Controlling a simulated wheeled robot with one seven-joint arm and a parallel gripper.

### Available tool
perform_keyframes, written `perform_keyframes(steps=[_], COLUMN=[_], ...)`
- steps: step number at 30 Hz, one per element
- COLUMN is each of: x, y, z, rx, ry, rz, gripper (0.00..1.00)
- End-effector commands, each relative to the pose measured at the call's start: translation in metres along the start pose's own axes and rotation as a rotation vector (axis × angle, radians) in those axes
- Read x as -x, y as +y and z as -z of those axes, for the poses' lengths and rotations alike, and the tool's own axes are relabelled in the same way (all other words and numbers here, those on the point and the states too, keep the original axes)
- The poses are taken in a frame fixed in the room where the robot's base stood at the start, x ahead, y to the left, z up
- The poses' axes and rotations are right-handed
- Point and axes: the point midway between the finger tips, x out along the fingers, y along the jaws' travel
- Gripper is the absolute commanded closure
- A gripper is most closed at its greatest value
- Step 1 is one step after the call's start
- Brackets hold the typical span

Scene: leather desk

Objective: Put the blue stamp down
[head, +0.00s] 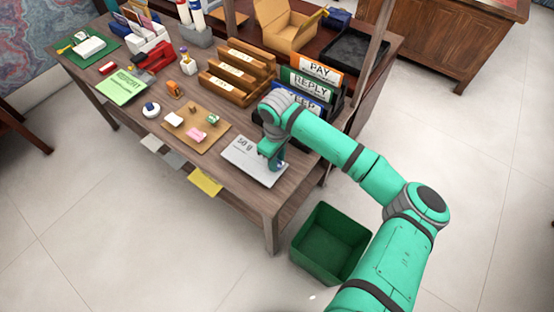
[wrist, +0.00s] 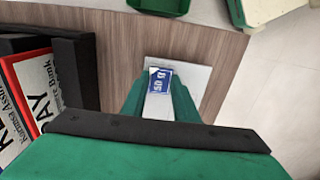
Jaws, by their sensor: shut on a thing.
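My gripper (head: 272,152) is shut on the blue stamp, low over the white sheet (head: 240,160) at the desk's front right corner. In the wrist view, a blue face with white lettering, which I take to be the blue stamp (wrist: 160,80), shows between the green fingers of my gripper (wrist: 160,95). The white sheet (wrist: 201,72) spreads below and around it. In the head view the stamp is mostly hidden by the gripper. I cannot tell whether the stamp touches the sheet.
A tan board (head: 194,145) with several small items lies left of the sheet. A wooden letter rack (head: 232,76) and signed trays (head: 312,85) stand behind. A green bin (head: 331,240) is on the floor.

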Motion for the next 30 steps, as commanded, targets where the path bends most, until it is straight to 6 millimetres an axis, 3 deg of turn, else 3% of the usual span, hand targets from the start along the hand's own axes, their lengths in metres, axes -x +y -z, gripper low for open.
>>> perform_keyframes(steps=[15,16,18,30], x=[-0.018,-0.018,-0.018,-0.014], y=[-0.001,-0.001,-0.001,-0.002], z=[0.0,0.0,0.0,0.002], rx=[-0.004,-0.004,-0.004,-0.003], ry=[-0.002,-0.002,-0.002,-0.001], rz=[0.001,0.001,0.002,0.005], gripper=[0.91,0.66,0.54,0.54])
